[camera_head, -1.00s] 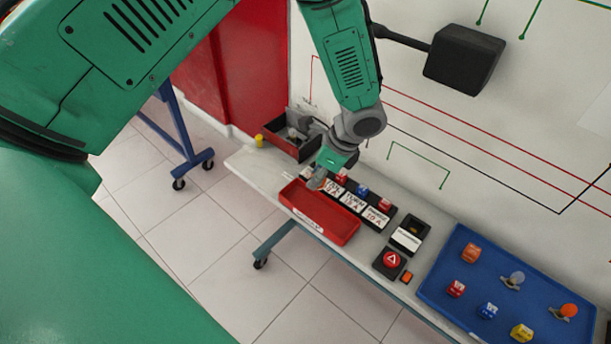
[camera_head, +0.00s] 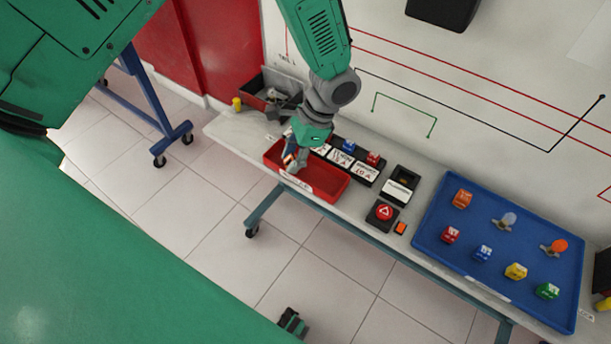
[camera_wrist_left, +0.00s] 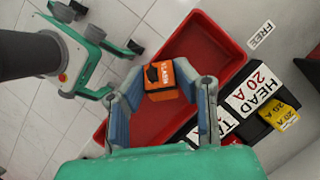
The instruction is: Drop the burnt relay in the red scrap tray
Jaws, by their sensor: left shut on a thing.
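The burnt relay is an orange block with a black mark on its labelled top. My left gripper (camera_head: 292,158) is shut on the relay (camera_wrist_left: 160,80), which sits between its fingertips in the left wrist view. In the head view only a small orange bit of it shows beside the fingers. The red scrap tray (camera_head: 328,188) lies on the bench below the gripper. It also shows behind the relay in the left wrist view (camera_wrist_left: 205,45). The gripper is over the tray's left part; the relay's exact height above the floor is hard to tell.
A black holder with white labels (camera_head: 363,172) borders the tray's back side. A red push button (camera_head: 383,211) and a blue tray (camera_head: 430,238) with several coloured blocks and bulbs stand to the right. An open bin (camera_head: 252,92) and a yellow cylinder (camera_head: 237,103) stand at the left.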

